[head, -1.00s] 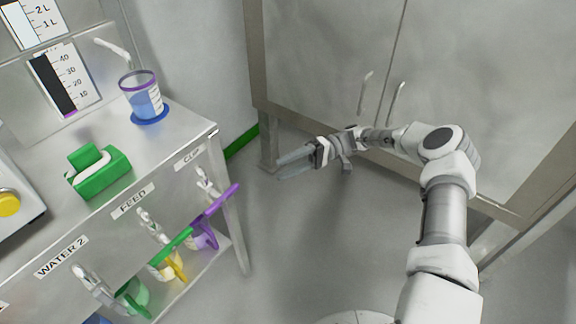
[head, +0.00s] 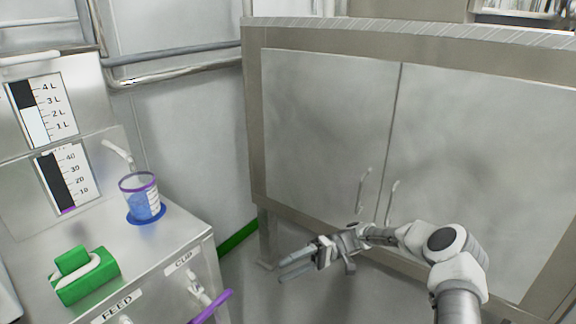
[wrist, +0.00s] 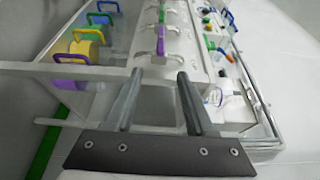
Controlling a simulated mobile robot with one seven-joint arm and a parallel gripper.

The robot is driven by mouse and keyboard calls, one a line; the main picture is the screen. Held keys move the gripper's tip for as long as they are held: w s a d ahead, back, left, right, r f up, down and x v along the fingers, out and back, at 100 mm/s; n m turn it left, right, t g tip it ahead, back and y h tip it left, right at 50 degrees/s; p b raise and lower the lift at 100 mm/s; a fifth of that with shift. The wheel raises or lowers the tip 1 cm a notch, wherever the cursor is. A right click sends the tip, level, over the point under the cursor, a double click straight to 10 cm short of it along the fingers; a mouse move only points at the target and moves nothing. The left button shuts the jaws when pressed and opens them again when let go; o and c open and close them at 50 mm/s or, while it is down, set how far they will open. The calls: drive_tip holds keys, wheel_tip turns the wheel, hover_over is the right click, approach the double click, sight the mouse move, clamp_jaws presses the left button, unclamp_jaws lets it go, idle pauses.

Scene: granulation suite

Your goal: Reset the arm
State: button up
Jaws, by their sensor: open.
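My gripper (head: 296,262) is in the lower middle of the head view, in front of the steel cabinet and to the right of the bench. Its two fingers are apart with nothing between them. In the wrist view my gripper (wrist: 156,88) also shows open and empty, its fingers pointing toward the bench (wrist: 105,72) side. My arm reaches in from the lower right and is bent at the elbow.
A cup of blue liquid (head: 143,203) stands on a blue disc on the bench (head: 160,245). A green holder (head: 85,277) is nearer. A purple lever (head: 211,306) juts from the bench front. The steel cabinet (head: 320,130) is behind my arm. A floor gap lies between bench and cabinet.

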drive_tip(key=s+d+r+m+t+h, duration=0.1)
drive_tip(key=s+d+r+t+h, duration=0.15)
drive_tip(key=s+r+h, duration=0.35)
drive_tip(key=s+d+r+m+t+h, duration=0.1)
drive_tip(key=s+r+t+h, duration=0.25)
drive_tip(key=r+h, duration=0.35)
drive_tip(key=s+d+r+m+t+h, duration=0.1)
drive_tip(key=s+d+r+m+t, duration=0.1)
drive_tip(key=s+d+r+t, duration=0.45)
drive_tip(key=s+d+r+m+t+h, duration=0.15)
drive_tip(key=s+d+r, duration=0.25)
drive_tip(key=s, duration=0.5)
wheel_tip(320, 180, up, 28)
drive_tip(key=p, duration=2.8)
drive_tip(key=shift+a+r+m+t, duration=0.15)
drive_tip(key=shift+m+t, duration=0.2)
drive_tip(key=shift+t, duration=0.05)
drive_tip(key=shift+w+a, duration=0.1)
drive_tip(key=shift+a, duration=0.1)
